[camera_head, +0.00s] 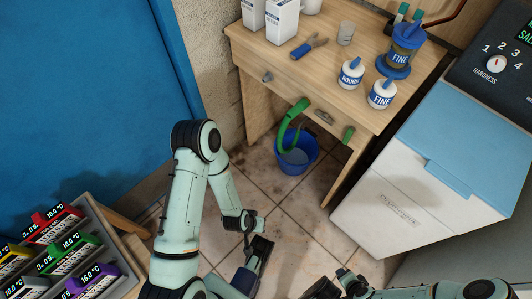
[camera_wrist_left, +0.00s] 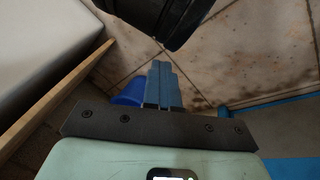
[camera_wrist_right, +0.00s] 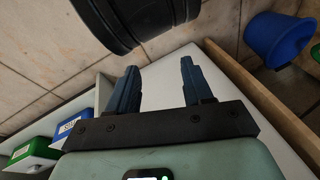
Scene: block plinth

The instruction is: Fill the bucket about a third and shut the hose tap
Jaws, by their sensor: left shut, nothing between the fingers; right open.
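The blue bucket (camera_head: 308,160) stands upright on the tiled floor under the front of the wooden workbench. A green hose (camera_head: 285,125) arches down from the bench front into it. A paler patch shows inside the bucket; I cannot tell the water level. A short green piece (camera_head: 348,135) shows further right at the bench front; I cannot make out a tap or its setting. My left gripper (camera_wrist_left: 161,85) is shut and empty, with the bucket's blue rim partly hidden behind its fingers. My right gripper (camera_wrist_right: 160,88) is open and empty; its view shows the bucket (camera_wrist_right: 278,38) at upper right.
The bench (camera_head: 280,62) carries labelled jars, a blue-based canister (camera_head: 405,45), a glass and white cartons. A white cabinet with a blue lid (camera_head: 455,125) stands to the right. A rack of coloured display units (camera_head: 70,250) is at lower left. Tiled floor before the bucket is open.

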